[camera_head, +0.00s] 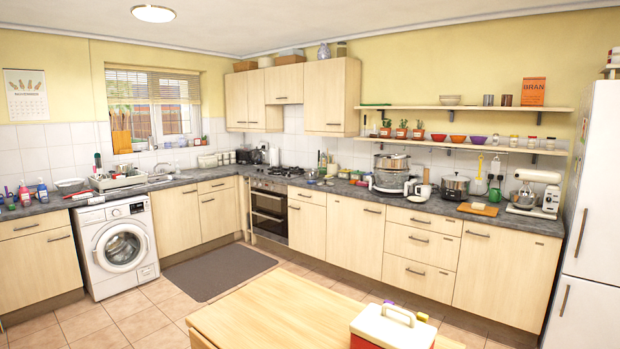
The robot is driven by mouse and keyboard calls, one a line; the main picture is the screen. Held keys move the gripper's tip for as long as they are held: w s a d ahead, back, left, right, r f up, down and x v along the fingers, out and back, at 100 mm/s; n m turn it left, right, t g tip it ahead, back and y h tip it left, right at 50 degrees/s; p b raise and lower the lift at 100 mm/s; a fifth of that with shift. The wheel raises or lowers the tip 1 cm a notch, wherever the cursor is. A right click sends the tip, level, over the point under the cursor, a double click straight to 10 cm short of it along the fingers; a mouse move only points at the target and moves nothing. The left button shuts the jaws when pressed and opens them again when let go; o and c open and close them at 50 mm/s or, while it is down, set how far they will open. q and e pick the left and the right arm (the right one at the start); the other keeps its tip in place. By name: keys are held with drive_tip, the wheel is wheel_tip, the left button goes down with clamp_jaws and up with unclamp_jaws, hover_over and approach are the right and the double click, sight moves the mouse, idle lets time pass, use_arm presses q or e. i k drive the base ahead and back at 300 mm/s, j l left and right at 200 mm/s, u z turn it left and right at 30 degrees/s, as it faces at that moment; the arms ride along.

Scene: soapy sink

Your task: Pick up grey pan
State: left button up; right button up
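No thing in view can be surely told as the grey pan. The stove top (283,171) holds dark shapes too small to make out. Neither of my grippers is in view.
A wooden table (265,315) with a red and white cooler box (391,327) fills the bottom front. A dark mat (219,272) lies on the open tiled floor. A washing machine (117,245) stands under the left counter (20,211). A white fridge (592,210) stands at right.

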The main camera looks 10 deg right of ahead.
sight(310, 173)
drive_tip(key=i+j+u, duration=1.15)
drive_tip(key=i, duration=0.75)
drive_tip(key=i+j+u, duration=0.1)
drive_tip(key=i+u, duration=0.2)
drive_tip(key=i, duration=0.8)
drive_tip(key=i+l+z, duration=0.2)
drive_tip(key=i+z, duration=0.2)
drive_tip(key=i, duration=0.2)
drive_tip(key=i+z, duration=0.35)
drive_tip(key=i, duration=0.25)
drive_tip(key=i+z, duration=0.4)
drive_tip(key=i, duration=0.2)
drive_tip(key=i+j+z, duration=0.4)
drive_tip(key=i, duration=0.15)
drive_tip(key=i+l+z, duration=0.2)
drive_tip(key=i+z, duration=0.3)
drive_tip(key=i, duration=0.15)
drive_tip(key=i+z, duration=0.45)
drive_tip(key=i, duration=0.2)
drive_tip(key=i+j+z, duration=0.35)
drive_tip(key=i+z, duration=0.15)
drive_tip(key=i+l+u, duration=0.2)
drive_tip(key=i, duration=0.25)
drive_tip(key=i+l+u, duration=0.2)
drive_tip(key=i, duration=0.25)
drive_tip(key=i+l+u, duration=0.2)
drive_tip(key=i+l, duration=0.2)
